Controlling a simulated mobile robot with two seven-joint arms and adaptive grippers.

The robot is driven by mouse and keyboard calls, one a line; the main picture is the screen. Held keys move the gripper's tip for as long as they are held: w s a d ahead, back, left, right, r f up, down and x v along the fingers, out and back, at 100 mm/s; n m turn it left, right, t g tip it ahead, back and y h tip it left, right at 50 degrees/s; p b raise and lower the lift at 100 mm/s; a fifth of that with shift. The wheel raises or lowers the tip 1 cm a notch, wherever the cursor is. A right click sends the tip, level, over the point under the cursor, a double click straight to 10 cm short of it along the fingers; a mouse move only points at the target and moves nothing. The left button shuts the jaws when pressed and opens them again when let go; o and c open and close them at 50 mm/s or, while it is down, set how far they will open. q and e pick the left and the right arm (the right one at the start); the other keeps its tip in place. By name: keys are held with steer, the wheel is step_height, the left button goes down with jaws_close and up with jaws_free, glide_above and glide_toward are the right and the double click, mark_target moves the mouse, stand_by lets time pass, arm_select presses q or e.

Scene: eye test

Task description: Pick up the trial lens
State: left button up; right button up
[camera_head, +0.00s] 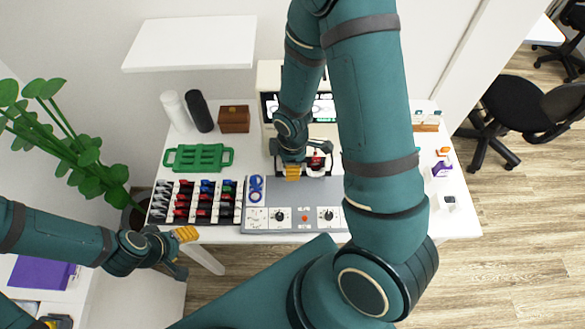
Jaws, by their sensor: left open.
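Several small trial lenses with red, blue, green, black and pale tabs stand in rows in a black lens tray (240,213) at the left of the white table. I cannot tell which single trial lens (204,197) is meant. My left gripper (187,254) is open and empty, in front of the table's front edge, below and left of the tray, apart from the lenses. My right gripper (305,171) is over the back middle of the table, by a machine with a screen. Its fingers are partly hidden, and a small red thing shows beside them.
A grey panel with knobs (305,212) and a blue ringed item (255,188) lie right of the tray. Behind are a green rack (199,157), a brown box (234,119), a white bottle (175,111) and a black bottle (199,111). A plant (85,150) stands left.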

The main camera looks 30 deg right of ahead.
steer(key=shift+o, duration=0.2)
steer(key=shift+f, duration=0.1)
jaws_close()
